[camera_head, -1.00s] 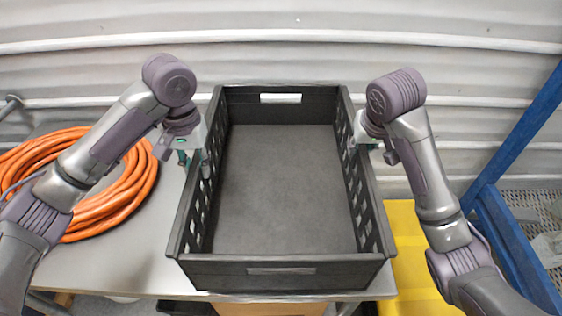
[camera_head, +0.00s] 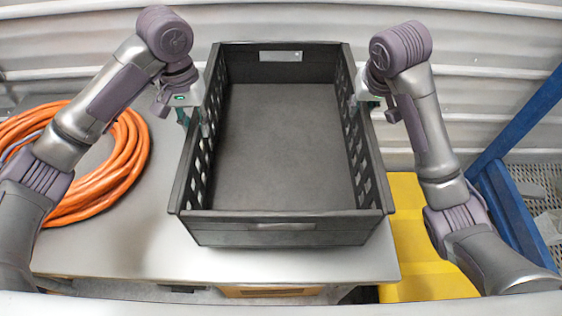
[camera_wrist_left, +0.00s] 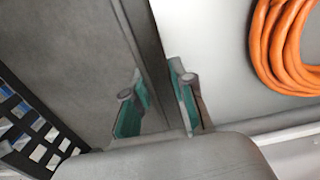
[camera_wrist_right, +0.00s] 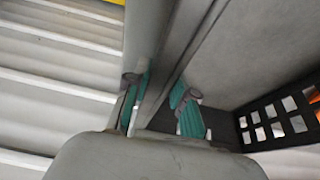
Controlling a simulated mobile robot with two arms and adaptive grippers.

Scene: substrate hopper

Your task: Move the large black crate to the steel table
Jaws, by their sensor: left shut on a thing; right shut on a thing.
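The large black crate (camera_head: 285,228) is empty and sits over the steel table (camera_head: 130,240), upright. I cannot tell whether its base touches the tabletop. My left gripper (camera_head: 197,118) is shut on the crate's left wall. In the left wrist view its fingers (camera_wrist_left: 160,100) lie on both sides of the wall. My right gripper (camera_head: 366,100) is shut on the crate's right wall. In the right wrist view its fingers (camera_wrist_right: 160,105) lie on both sides of that wall. The outer finger pads are partly hidden in the head view.
A coiled orange hose (camera_head: 120,165) lies on the table left of the crate. A yellow object (camera_head: 415,245) stands beyond the table's right edge. A blue frame (camera_head: 515,120) is at the far right. A corrugated wall (camera_head: 330,20) is behind. Bare tabletop shows left and in front of the crate.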

